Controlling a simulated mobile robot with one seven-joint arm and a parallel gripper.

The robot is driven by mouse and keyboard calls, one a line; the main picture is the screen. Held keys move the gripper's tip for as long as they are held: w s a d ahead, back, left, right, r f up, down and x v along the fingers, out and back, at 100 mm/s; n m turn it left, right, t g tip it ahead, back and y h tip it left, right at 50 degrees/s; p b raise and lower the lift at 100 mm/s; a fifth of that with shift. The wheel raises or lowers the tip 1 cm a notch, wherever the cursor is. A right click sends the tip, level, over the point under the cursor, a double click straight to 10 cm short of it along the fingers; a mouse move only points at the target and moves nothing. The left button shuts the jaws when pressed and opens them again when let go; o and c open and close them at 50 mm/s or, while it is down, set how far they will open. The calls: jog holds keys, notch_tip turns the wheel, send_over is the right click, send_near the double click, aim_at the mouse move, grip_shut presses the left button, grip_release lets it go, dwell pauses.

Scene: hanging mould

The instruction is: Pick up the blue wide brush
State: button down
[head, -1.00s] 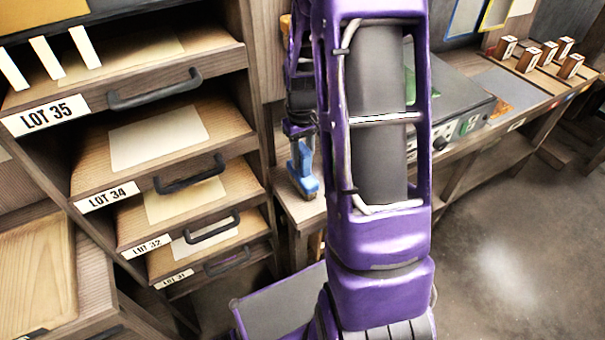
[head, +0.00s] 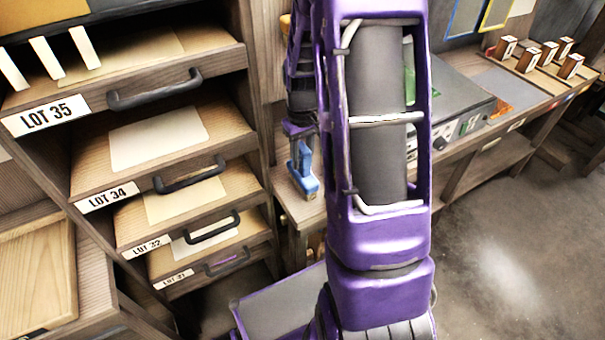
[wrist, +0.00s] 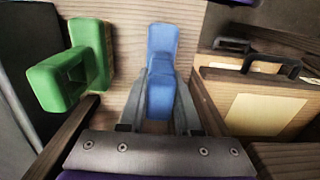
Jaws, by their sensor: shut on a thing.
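The blue wide brush (wrist: 162,45) is upper centre in the wrist view, lying between my gripper's two grey fingers. My gripper (wrist: 162,76) is shut on it, with a finger along each side. In the head view the blue brush (head: 304,178) shows below my gripper (head: 301,152), left of my purple arm, over the end of the wooden bench. I cannot tell whether the brush still touches the bench.
A green block-like thing (wrist: 68,75) stands left of the brush in the wrist view. Drawers with dark handles, marked LOT 35 (head: 46,115) and lower lots, stand at left. A grey device (head: 462,105) and several small blocks are on the bench at right.

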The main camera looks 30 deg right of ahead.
aim_at(302, 147)
jog(key=shift+r, duration=0.1)
jog(key=shift+r, duration=0.5)
notch_tip(302, 147, up, 2)
jog(key=shift+r, duration=0.15)
jog(key=s, duration=1.8)
jog(key=shift+d+b, duration=0.3)
jog(key=shift+b, duration=0.05)
jog(key=c, duration=1.2)
grip_release()
grip_shut()
